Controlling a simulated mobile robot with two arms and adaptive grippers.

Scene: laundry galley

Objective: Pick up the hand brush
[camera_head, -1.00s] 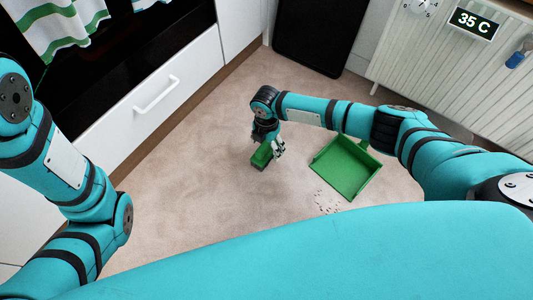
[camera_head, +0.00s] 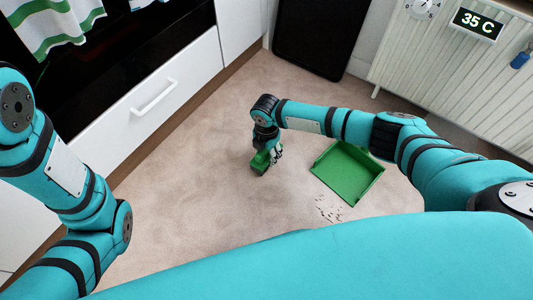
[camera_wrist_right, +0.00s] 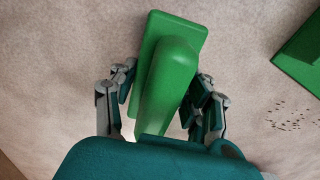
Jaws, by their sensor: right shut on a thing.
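The green hand brush (camera_head: 261,162) is at the middle of the head view, over the beige floor and partly hidden by my right gripper (camera_head: 268,150). In the right wrist view the brush (camera_wrist_right: 174,66) points away from me, its handle between the two fingers of my right gripper (camera_wrist_right: 163,95). The gripper is shut on the handle. I cannot tell whether the brush touches the floor. My left arm comes in at the left of the head view, but its gripper is out of view.
A green dustpan (camera_head: 347,172) lies right of the brush, with several small crumbs (camera_head: 328,208) near it. A white drawer front (camera_head: 150,100) stands at the left and a ribbed radiator (camera_head: 450,75) at the right. Floor left of the brush is clear.

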